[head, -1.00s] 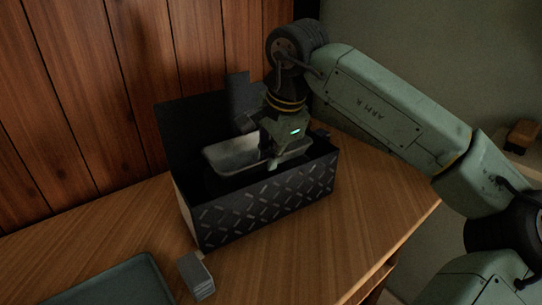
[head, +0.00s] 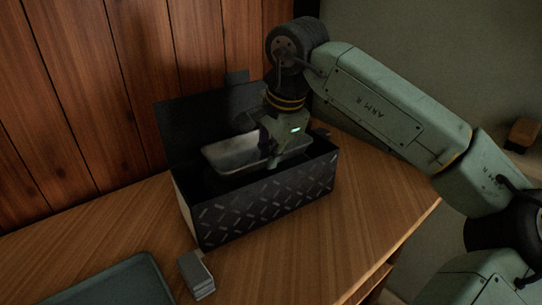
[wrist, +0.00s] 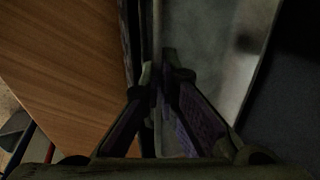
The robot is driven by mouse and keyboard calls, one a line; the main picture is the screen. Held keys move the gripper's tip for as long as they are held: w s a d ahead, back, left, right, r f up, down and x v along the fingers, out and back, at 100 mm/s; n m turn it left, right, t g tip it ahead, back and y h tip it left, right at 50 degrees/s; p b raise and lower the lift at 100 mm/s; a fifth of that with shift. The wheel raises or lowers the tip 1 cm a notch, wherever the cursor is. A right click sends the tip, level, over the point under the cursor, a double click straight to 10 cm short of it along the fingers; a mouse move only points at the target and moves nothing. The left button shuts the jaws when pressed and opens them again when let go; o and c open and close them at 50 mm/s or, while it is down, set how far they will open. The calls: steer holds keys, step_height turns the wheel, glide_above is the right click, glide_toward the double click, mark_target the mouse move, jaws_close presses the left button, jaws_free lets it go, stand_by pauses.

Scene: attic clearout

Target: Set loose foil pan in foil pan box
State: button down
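The foil pan (head: 230,153) is a silver-grey, rounded rectangular pan. It sits inside the open foil pan box (head: 262,205), a dark box with a light dash pattern on its front, and its rim looks slightly tilted. My gripper (head: 272,160) reaches down into the box at the pan's right part. In the wrist view, my gripper's fingers (wrist: 160,72) stand close on either side of the pan's wall, pinching it. The pan's inside (wrist: 215,75) shows right of the fingers. The pan's underside and the box floor are hidden.
The box's raised lid (head: 185,125) leans near the wood-panelled wall. A small grey block stack (head: 196,275) and a dark green tray (head: 115,285) lie in front on the wooden table (head: 300,250). The table is clear to the right of the box.

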steer(key=shift+f, duration=0.2)
steer(key=shift+f+b, duration=0.8)
steer(key=shift+f, duration=0.1)
steer(key=shift+f, duration=0.1)
steer(key=c, duration=2.3)
jaws_free()
steer(key=o, duration=0.6)
steer(key=shift+s+f, duration=0.1)
steer(key=v, duration=1.2)
